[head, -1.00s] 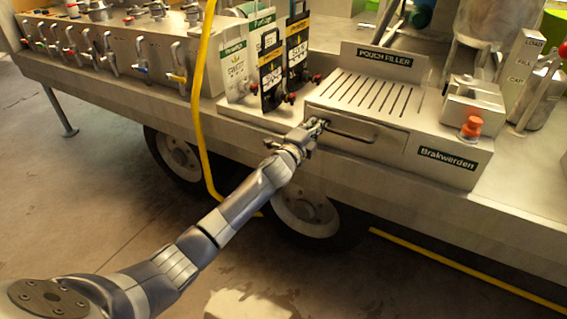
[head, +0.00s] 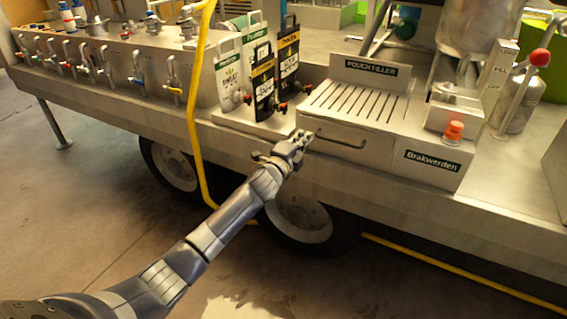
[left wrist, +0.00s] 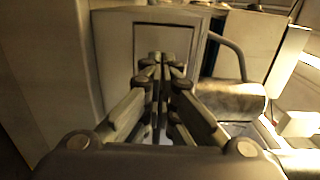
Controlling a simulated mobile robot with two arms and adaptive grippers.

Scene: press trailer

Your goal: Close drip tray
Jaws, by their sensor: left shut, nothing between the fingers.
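The drip tray (head: 352,155) is the drawer under the slotted top (head: 355,101) of the pouch filler, with a dark bar handle (head: 345,142) on its front. Its front looks about flush with the housing; any small gap cannot be made out. My left gripper (head: 304,136) is shut and empty, at the left end of the tray front beside the handle. In the left wrist view, the closed fingers (left wrist: 164,62) point at a flat metal panel, and a curved bar (left wrist: 229,52) stands to their right. Contact cannot be told. My right gripper is not in view.
Cards on stands (head: 262,85) are left of the filler. A yellow hose (head: 191,115) hangs over the trailer edge left of my arm. An orange-red knob (head: 453,131) sits right of the tray. Several taps (head: 137,72) line the left side. Open floor lies in front.

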